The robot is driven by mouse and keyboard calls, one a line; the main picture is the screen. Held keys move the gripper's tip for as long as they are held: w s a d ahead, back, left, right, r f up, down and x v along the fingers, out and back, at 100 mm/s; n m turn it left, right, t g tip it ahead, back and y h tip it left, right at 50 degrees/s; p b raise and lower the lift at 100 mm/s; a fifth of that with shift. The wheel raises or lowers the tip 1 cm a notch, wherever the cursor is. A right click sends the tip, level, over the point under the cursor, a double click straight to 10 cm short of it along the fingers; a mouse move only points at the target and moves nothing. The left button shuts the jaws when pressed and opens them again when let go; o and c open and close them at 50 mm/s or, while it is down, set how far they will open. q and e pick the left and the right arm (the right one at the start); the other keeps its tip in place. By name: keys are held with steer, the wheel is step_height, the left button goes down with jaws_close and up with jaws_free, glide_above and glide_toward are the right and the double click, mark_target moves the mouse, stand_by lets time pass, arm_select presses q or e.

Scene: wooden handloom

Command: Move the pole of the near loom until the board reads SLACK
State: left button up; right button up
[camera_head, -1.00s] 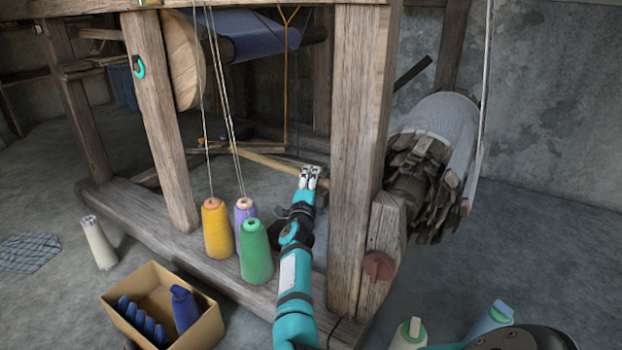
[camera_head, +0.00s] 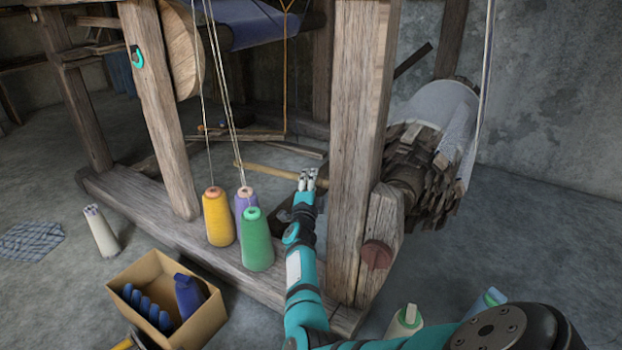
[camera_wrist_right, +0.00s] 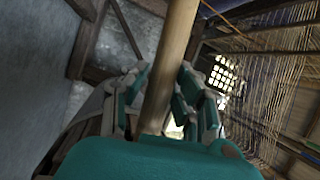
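The pole (camera_head: 262,171) is a pale wooden rod low inside the near loom (camera_head: 352,140). It slants from left of my right gripper toward the thick front post. My right gripper (camera_head: 308,178) is at the pole, just left of that post. In the right wrist view the pole (camera_wrist_right: 172,60) runs between the two fingers (camera_wrist_right: 163,95), which lie close along both sides of it and look closed on it. The exact contact is partly hidden by the gripper body. No board with lettering is in view. My left gripper is not in view.
Yellow (camera_head: 218,217), purple (camera_head: 243,200) and green (camera_head: 257,240) thread cones stand on the loom's base beam, left of my right arm. A cardboard box (camera_head: 205,325) of blue spools is at front left. A warp roll (camera_head: 430,150) with wooden slats sits right of the post.

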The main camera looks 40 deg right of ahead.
steer(key=o, duration=0.4)
steer(key=shift+c, duration=0.2)
steer(key=shift+r, duration=0.1)
step_height(320, 180, up, 10)
steer(key=shift+r, duration=0.1)
